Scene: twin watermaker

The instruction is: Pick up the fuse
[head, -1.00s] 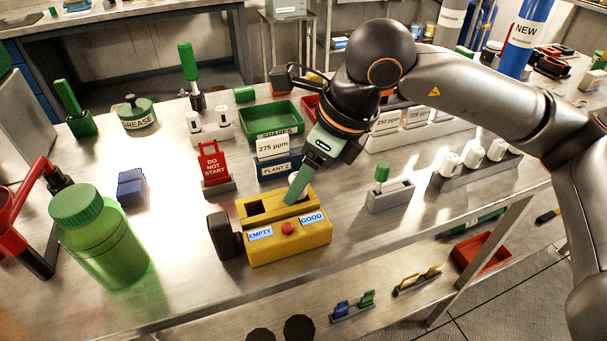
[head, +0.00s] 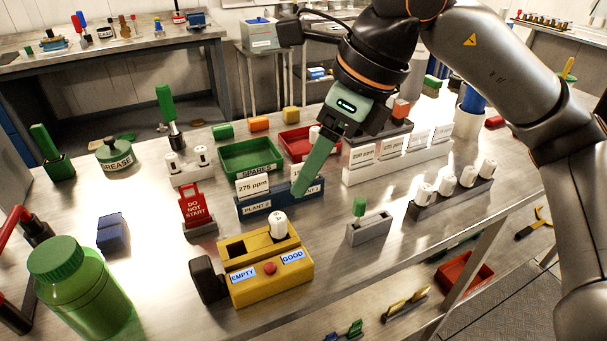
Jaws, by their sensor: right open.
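A white cylindrical fuse (head: 279,224) stands upright in the right-hand socket of the yellow tester (head: 272,285), behind the GOOD label. The tester's left socket looks empty. More white cylinders like it (head: 447,187) stand in a grey rack on the right. My right gripper (head: 300,190), with green fingers, is open above the table, behind and above the tester, clear of the fuse. It overlaps the blue PLANT 2 holder in the picture, and I see nothing held in it. My left gripper is not in view.
A blue holder with a 275 ppm card (head: 253,187) stands behind the tester. A red DO NOT START sign (head: 192,205), a green SPARES tray (head: 250,158) and a grey block with a green peg (head: 368,229) stand around it. A green bottle (head: 80,290) stands front left.

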